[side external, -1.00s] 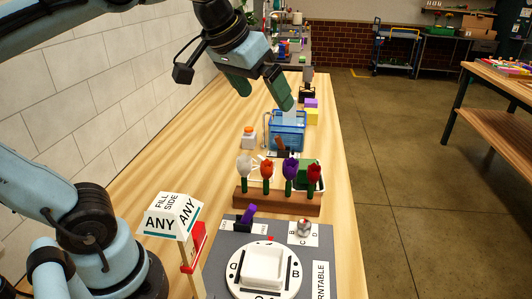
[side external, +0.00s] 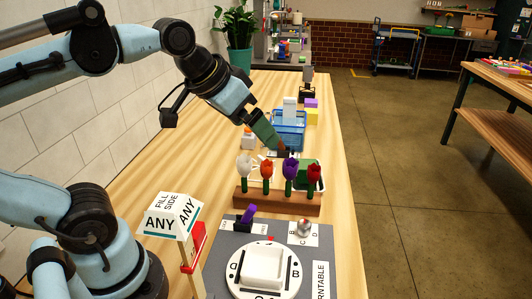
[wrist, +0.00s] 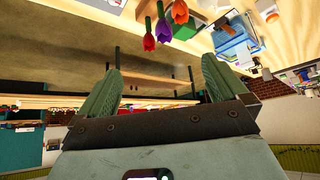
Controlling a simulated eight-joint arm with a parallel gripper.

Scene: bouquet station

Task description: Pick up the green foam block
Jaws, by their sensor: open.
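A green block (side external: 306,174), which looks like the foam block, sits in a white-edged tray behind the right part of the flower rack, partly hidden by the red and purple tulips. My gripper (side external: 272,139) is above the table, beyond the flower rack and in front of the blue crate, up and to the left of the green block in the picture. In the wrist view its two green fingers (wrist: 161,66) are spread apart with nothing between them.
A wooden rack (side external: 277,201) holds white, orange, purple and red tulips in front of the green block. A blue crate (side external: 291,134) stands behind. A turntable (side external: 263,269) and a signpost (side external: 170,215) are nearer. The table's left strip is clear.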

